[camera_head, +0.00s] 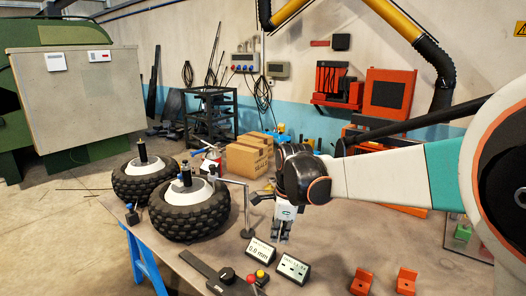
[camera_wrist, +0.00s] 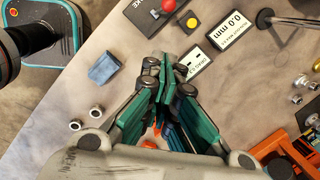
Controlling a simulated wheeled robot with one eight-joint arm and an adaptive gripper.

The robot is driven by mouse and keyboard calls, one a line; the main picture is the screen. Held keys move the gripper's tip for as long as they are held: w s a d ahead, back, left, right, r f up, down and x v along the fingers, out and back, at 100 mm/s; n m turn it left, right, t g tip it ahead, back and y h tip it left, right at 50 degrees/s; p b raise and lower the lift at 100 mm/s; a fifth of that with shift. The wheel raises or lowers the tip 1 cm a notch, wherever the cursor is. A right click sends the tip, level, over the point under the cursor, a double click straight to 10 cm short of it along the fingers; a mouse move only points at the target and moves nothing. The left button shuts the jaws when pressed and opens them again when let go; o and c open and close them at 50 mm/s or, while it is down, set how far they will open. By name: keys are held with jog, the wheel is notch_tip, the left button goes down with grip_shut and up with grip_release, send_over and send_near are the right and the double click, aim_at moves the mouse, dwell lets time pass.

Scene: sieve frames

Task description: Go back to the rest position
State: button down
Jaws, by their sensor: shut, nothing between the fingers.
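My gripper (camera_head: 282,226) hangs fingers down over the workbench (camera_head: 330,218), near its middle in the head view. In the wrist view my gripper (camera_wrist: 164,72) has its fingers together at the tips, with nothing held between them. The fingertips are near the white display panels at the bench's front. I cannot tell the exact height of the fingertips above the bench top.
Two wheels with black tyres (camera_head: 188,219) stand on the bench at left, and a cardboard box (camera_head: 248,156) is behind. A display reading 0.0 mm (camera_head: 261,250) and another panel (camera_head: 292,268) stand near the fingers. Orange blocks (camera_head: 406,281) are at front right. Bare bench lies between.

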jog(key=s+d+r+n+t, duration=0.2)
jog(key=s+d+r+n, duration=0.1)
jog(key=s+d+n, duration=0.3)
jog(key=s+d+r+n+t, duration=0.1)
jog(key=s+d+r+n, duration=0.25)
jog(key=s, duration=0.45)
jog(key=s+d+f+n+t, duration=0.1)
jog(key=s+d+f+n, duration=0.1)
jog(key=s+d+n, duration=0.1)
jog(key=s+d+f+n+t+h+b, duration=0.1)
jog(key=s+d+f+n, duration=0.1)
jog(key=s+n, duration=0.4)
jog(key=s+d, duration=0.1)
jog(key=s, duration=0.1)
jog(key=shift+s+f+t, duration=0.3)
